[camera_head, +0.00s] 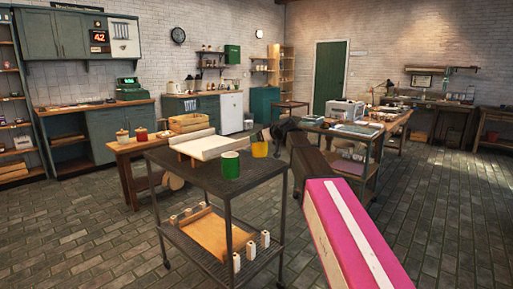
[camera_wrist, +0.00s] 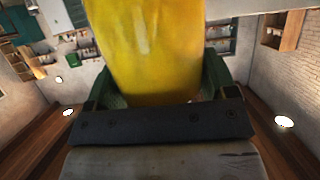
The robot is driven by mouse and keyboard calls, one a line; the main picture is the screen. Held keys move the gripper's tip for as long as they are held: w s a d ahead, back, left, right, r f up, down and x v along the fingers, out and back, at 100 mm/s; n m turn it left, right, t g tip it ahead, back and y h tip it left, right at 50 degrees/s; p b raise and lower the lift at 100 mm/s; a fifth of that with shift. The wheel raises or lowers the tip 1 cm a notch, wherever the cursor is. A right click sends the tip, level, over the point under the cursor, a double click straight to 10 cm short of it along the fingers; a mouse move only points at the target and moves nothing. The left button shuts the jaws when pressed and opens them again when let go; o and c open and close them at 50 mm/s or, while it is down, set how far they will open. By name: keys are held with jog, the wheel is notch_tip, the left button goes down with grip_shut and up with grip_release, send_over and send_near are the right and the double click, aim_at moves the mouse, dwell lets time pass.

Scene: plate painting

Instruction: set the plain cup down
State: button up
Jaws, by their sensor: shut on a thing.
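A plain-looking yellow cup (camera_head: 259,150) is held by my gripper (camera_head: 268,137) over the back right part of the dark cart top (camera_head: 190,168). I cannot tell whether its base touches the surface. In the wrist view the yellow cup (camera_wrist: 145,50) fills the upper middle, between the two green fingers of my gripper (camera_wrist: 160,85), which is shut on it. A green cup (camera_head: 230,165) stands upright on the cart top, just left and in front of the yellow cup, with a small gap in the picture.
The lower shelf holds a wooden board (camera_head: 198,232) and several small white cylinders. A wooden table with lidded pots (camera_head: 141,134) stands behind. The cart top's front left is clear.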

aim_at(260, 145)
jog(key=shift+f, duration=2)
jog(key=shift+f, duration=0.15)
jog(key=o, duration=1.3)
